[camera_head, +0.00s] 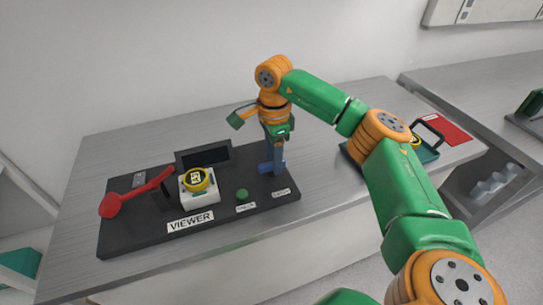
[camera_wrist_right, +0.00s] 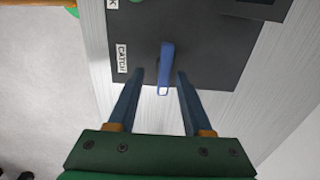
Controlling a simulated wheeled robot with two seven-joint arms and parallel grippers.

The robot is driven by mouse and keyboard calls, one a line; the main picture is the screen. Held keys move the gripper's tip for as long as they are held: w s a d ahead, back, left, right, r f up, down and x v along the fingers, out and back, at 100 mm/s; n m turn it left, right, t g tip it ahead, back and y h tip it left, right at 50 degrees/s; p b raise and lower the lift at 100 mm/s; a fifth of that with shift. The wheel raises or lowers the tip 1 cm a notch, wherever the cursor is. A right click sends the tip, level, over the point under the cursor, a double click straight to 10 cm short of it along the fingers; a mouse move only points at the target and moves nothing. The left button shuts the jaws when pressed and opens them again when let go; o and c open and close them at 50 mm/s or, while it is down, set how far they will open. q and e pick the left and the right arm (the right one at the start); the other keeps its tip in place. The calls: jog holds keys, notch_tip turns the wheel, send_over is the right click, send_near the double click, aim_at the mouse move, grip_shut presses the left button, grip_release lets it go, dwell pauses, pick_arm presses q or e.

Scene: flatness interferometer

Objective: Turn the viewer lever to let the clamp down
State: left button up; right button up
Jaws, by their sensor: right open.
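The viewer (camera_head: 120,245) is a black board on the bench, with a white "VIEWER" label on its front. A red lever (camera_head: 138,193) with a round red knob lies slanted across its left part. A yellow round piece (camera_head: 196,180) sits on a white block (camera_head: 203,194) beside a dark upright part. A blue handle (camera_wrist_right: 166,68) stands by the "CATCH" label at the board's right end. My right gripper (camera_wrist_right: 161,73) is open, with its fingertips on either side of the blue handle; contact cannot be told. In the head view it (camera_head: 273,155) points down there. My left gripper is out of view.
A green button (camera_head: 242,194) is on the board between the yellow piece and my right gripper. A dark screen (camera_head: 203,154) stands at the board's back. The bench behind the board is clear.

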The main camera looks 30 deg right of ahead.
jog(key=shift+f, duration=0.5)
jog(key=shift+w+f, duration=0.35)
jog(key=shift+w, duration=0.1)
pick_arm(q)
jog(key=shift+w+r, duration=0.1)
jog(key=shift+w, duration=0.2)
pick_arm(e)
jog(key=shift+s, duration=0.15)
grip_shut()
